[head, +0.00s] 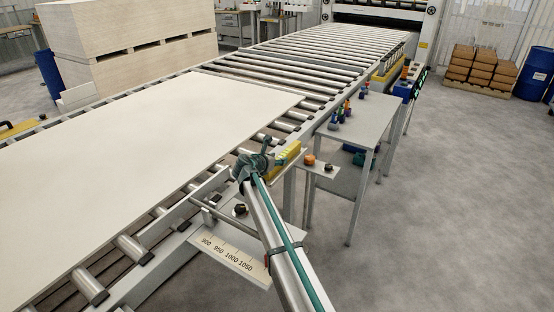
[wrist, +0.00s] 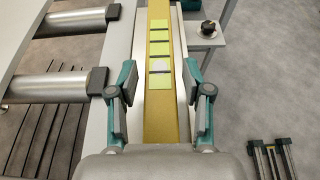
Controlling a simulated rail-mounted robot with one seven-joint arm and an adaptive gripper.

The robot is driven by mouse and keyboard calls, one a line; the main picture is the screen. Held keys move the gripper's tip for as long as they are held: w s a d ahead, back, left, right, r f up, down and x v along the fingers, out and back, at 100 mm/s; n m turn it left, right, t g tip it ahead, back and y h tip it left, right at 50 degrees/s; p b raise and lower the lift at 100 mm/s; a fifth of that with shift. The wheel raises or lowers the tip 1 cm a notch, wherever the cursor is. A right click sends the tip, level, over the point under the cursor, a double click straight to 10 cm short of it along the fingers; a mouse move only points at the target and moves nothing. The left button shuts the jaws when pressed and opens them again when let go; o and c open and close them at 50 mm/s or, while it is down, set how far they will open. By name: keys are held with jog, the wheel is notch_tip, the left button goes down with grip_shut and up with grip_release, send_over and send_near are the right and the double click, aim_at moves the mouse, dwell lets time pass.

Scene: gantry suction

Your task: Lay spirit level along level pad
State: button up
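A long yellow bar (wrist: 160,125) with several pale green squares runs away from me in the wrist view, on a pale metal strip. A yellow piece also shows just beyond my gripper in the head view (head: 287,153). I cannot tell for sure whether it is the spirit level or the level pad. My gripper (wrist: 159,80) is open, with one finger on each side of the bar and gaps between. In the head view my gripper (head: 258,160) is over the conveyor's near side rail, partly hiding the place below.
A large pale board (head: 150,140) lies on the roller conveyor to the left. A grey side table (head: 360,120) with small coloured items stands to the right. A scale plate (head: 232,256) is below my arm. Another yellow object (head: 15,128) is at the far left.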

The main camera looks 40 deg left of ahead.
dwell(0.3)
jog(key=b+v, duration=0.1)
jog(key=v, duration=1.1)
jog(key=shift+r, duration=0.15)
